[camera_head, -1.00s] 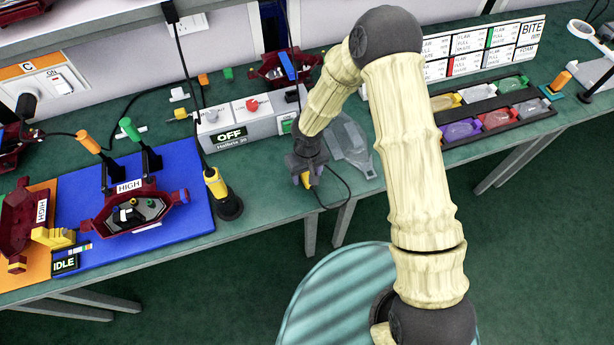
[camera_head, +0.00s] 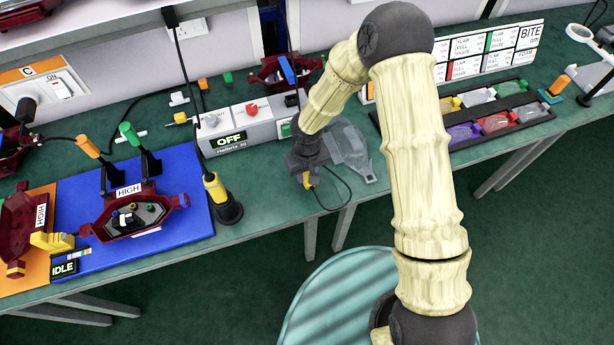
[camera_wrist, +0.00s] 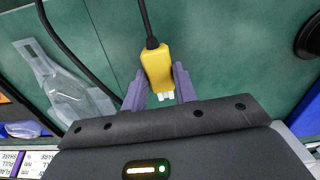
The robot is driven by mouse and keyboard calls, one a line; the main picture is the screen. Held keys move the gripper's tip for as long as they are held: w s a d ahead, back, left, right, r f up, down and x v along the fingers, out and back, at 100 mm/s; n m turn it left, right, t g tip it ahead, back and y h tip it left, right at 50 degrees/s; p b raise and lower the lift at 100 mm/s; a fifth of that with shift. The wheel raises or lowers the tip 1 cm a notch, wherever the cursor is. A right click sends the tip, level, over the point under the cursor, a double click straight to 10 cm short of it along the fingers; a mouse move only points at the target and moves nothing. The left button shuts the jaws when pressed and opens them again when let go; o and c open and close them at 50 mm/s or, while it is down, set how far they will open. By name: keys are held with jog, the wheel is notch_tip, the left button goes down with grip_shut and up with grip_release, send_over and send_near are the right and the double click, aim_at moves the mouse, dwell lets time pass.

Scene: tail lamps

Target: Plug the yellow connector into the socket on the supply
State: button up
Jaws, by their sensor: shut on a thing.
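The yellow connector (camera_wrist: 157,68) is between the two purple fingers of my gripper (camera_wrist: 160,86) in the wrist view. My gripper is shut on it. Its pale prongs point toward my palm, and its black cable leaves from the far end. In the head view my gripper (camera_head: 307,178) is low at the bench's front edge, with a bit of yellow showing below it.
A blue mat (camera_head: 185,240) with a dark red lamp housing (camera_head: 135,218) lies left. A yellow-handled tool (camera_head: 215,187) stands in a black holder between mat and gripper. A clear lamp cover (camera_head: 350,148) lies right of my gripper. A black tray (camera_head: 500,128) of coloured lenses is farther right.

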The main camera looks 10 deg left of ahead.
aim_at(307, 176)
notch_tip(307, 176, up, 8)
jog(key=shift+f, duration=0.15)
dwell(0.6)
jog(key=shift+o, duration=1.1)
jog(key=shift+c, duration=1.2)
